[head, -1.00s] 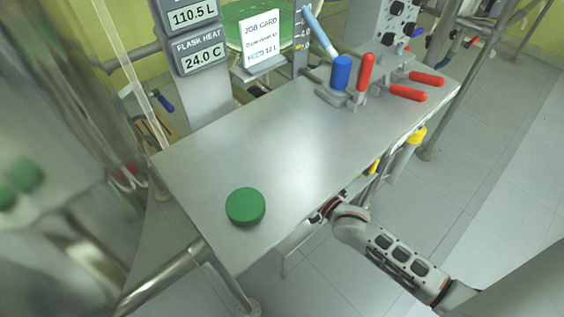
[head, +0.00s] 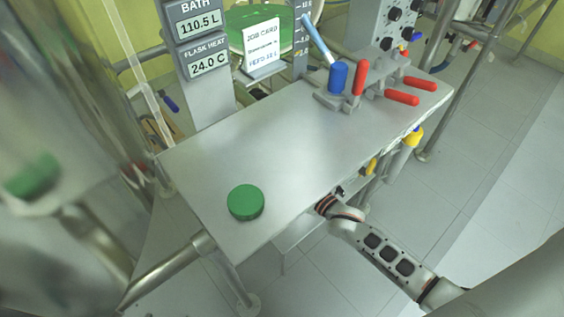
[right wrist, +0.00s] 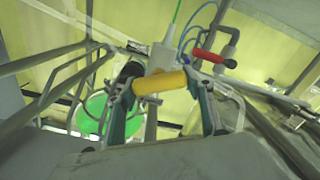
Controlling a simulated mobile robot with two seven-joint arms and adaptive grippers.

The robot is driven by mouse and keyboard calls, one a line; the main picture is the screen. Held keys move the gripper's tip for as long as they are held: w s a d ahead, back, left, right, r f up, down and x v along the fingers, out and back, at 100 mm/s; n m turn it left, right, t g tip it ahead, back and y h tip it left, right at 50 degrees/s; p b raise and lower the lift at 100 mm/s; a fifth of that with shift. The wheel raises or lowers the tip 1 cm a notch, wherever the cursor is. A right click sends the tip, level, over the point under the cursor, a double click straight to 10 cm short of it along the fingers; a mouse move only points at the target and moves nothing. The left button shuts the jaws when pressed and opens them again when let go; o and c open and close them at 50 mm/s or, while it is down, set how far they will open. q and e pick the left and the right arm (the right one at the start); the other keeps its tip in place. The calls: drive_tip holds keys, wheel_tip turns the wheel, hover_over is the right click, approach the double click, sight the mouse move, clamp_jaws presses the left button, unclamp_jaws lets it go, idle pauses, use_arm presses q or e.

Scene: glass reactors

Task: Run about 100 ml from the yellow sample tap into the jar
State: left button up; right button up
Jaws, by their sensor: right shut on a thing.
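In the right wrist view a yellow bar-shaped handle (right wrist: 160,82) lies crosswise between the fingers of my right gripper (right wrist: 165,86), which is shut on it. In the head view my right arm reaches under the table's right edge, and its fingers are mostly hidden there. A small yellow part (head: 370,167) shows just beyond the wrist, and a larger yellow piece (head: 412,137) sits under the edge further back. I cannot tell which is the held handle. I see no jar and no tap outlet. A green round lid (head: 246,202) lies on the table's near end. My left gripper is not in view.
The steel table (head: 285,150) is mostly clear. At its back stand a blue cylinder (head: 338,77) and several red-handled levers (head: 401,97). A job card (head: 262,44) and a BATH/FLASK HEAT display (head: 208,58) stand behind. A blurred shiny vessel fills the left.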

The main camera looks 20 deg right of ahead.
idle(0.4)
drive_tip(key=o, duration=1.1)
drive_tip(key=v, duration=1.2)
drive_tip(key=shift+s, duration=0.1)
